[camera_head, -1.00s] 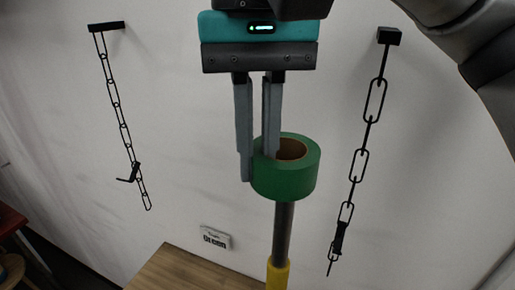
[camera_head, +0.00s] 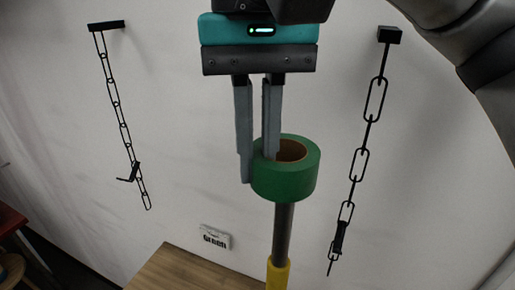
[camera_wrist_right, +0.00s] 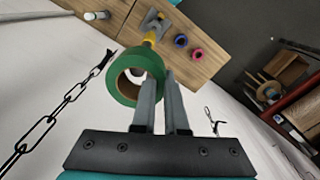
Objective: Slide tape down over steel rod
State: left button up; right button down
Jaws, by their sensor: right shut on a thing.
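A green tape roll (camera_head: 287,183) with a brown core is held by my right gripper (camera_head: 257,166), one finger inside the core and the other outside the wall. In the head view the grey steel rod (camera_head: 283,235) stands directly below the roll, with a yellow lower part (camera_head: 278,273). No rod end shows inside the core from above, so I cannot tell whether the rod's tip is in the hole. In the right wrist view the roll (camera_wrist_right: 122,88) is at the fingertips (camera_wrist_right: 160,78). My left gripper is out of view.
Black chains (camera_head: 118,105) (camera_head: 361,165) hang on the wall either side.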

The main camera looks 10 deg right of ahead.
notch_tip(320, 180, down, 12)
jog(key=b, duration=0.5)
jog(key=shift+r+b, duration=0.15)
jog(key=shift+b, duration=0.15)
dwell(3.3)
jog(key=c, duration=0.9)
grip_release()
jog(key=shift+a, duration=0.1)
jog(key=shift+o, duration=0.2)
notch_tip(320, 180, up, 14)
jog(key=shift+r+p, duration=0.1)
jog(key=shift+p, duration=0.95)
jog(key=shift+a+r, duration=0.15)
jog(key=shift+r, duration=0.45)
